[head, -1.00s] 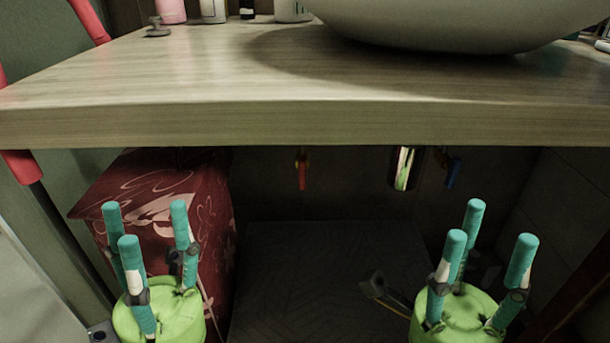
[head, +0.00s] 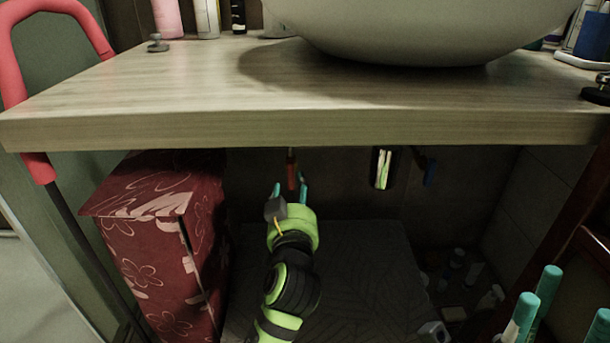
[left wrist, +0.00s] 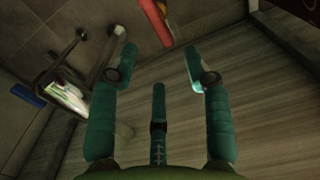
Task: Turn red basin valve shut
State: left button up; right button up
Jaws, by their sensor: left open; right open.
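The red basin valve (head: 292,172) hangs under the counter against the back wall. Its lever points down. My left gripper (head: 290,190) is open under the counter, with visible teal fingertips on either side of the lever in the head view. My right gripper (head: 560,302) is open at the lower right, partly cut off by the picture edge, far from the valve.
The wooden counter (head: 300,130) lies above my left arm. A dark red patterned box (head: 150,250) stands to the left. Small bottles (head: 457,258) stand on the floor at right.

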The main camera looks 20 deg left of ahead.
aim_at(293, 171)
pick_arm(q)
jog(key=b+x, duration=0.1)
jog(key=x, duration=0.5)
jog(key=shift+w+a+f+b, duration=0.15)
jog(key=shift+w+b, duration=0.1)
jog(key=shift+b, duration=0.15)
grip_shut()
